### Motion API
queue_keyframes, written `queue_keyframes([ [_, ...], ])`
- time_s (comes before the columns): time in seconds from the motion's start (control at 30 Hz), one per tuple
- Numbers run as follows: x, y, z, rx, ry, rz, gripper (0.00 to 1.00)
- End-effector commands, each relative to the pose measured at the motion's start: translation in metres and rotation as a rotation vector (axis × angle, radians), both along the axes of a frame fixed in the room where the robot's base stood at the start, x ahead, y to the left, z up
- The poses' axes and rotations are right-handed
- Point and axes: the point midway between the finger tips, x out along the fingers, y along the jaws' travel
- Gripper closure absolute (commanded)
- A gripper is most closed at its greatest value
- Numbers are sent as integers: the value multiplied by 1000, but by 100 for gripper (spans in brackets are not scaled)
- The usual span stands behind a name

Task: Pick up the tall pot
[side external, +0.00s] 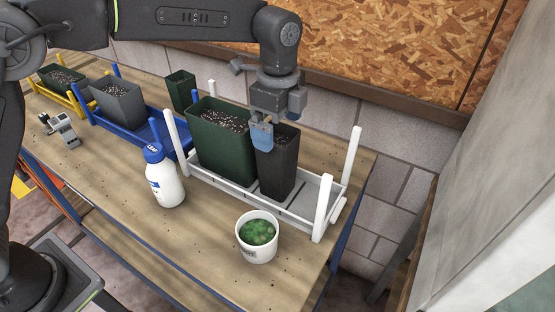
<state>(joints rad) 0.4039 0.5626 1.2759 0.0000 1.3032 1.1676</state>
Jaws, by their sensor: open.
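The tall pot is a narrow black pot (279,176) filled with dark speckled soil. It stands upright at the right end of a white rack (240,191), beside a wider dark green pot (224,153). My gripper (268,130) points down over the black pot's rim, at its left side. One blue-padded finger shows in front of the rim near the gap between the two pots. The other finger is hidden, and I cannot tell whether the visible one touches the pot. The gripper is open.
White posts rise at the rack's corners. A white bottle with a blue cap (165,180) and a white tub of green pieces (257,239) stand in front. A blue rack (135,135) with a grey pot (117,103) is to the left. The wall is close behind.

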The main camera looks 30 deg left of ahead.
Motion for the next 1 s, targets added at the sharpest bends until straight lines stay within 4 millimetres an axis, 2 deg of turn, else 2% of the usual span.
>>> queue_keyframes([
  [0.37, -1, 2, -47, 1, 2, 1, 0],
  [0.67, -1, 2, -51, 0, -1, 1, 0],
  [1.0, -1, 2, -51, 0, -1, 1, 33],
])
